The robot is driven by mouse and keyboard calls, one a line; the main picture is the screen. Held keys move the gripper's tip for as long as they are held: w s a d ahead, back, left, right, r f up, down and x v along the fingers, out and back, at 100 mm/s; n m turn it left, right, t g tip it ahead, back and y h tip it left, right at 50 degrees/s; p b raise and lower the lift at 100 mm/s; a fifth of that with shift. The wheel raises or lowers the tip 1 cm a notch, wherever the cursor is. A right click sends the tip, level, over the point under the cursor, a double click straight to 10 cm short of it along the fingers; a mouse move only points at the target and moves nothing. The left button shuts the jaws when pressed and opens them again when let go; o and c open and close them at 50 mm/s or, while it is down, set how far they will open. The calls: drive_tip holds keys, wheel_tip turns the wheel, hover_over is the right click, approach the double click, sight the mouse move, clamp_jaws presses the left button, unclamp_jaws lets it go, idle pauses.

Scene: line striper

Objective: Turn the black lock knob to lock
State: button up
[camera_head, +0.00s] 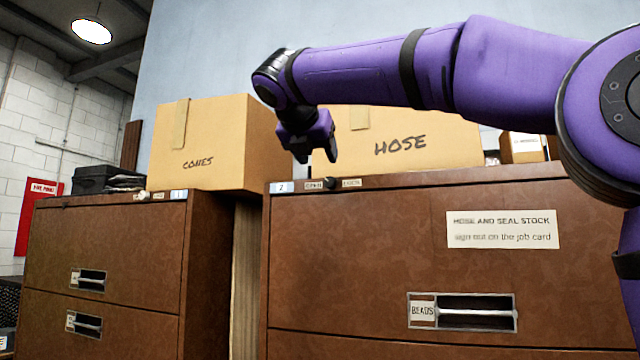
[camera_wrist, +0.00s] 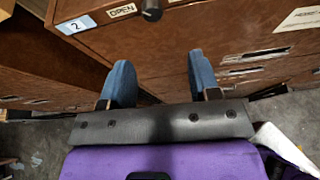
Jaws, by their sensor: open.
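The black lock knob (camera_head: 330,183) sits at the top left of the right brown cabinet's front, between two small labels. In the wrist view the knob (camera_wrist: 152,10) shows at the top edge, with a label reading OPEN (camera_wrist: 122,10) to its left. The label on its other side is too small to read surely. My gripper (camera_head: 315,155) is above the knob in the head view, in front of the boxes. In the wrist view its two blue fingers (camera_wrist: 160,82) are apart with nothing between them, and the knob lies beyond them, not touched.
The right cabinet (camera_head: 360,240) has a drawer handle (camera_head: 465,312) and a paper sign (camera_head: 502,229). Cardboard boxes marked CONES (camera_head: 215,135) and HOSE (camera_head: 405,145) stand on top. A second cabinet (camera_head: 110,240) stands left, across a narrow gap.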

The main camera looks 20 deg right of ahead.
sight(329, 181)
drive_tip(key=shift+n, duration=0.3)
drive_tip(key=x, duration=0.7)
drive_tip(key=w+r+x, duration=0.1)
drive_tip(key=x, duration=0.2)
drive_tip(key=shift+w+a+f, duration=0.1)
drive_tip(key=shift+w, duration=0.15)
drive_tip(key=c, duration=0.9)
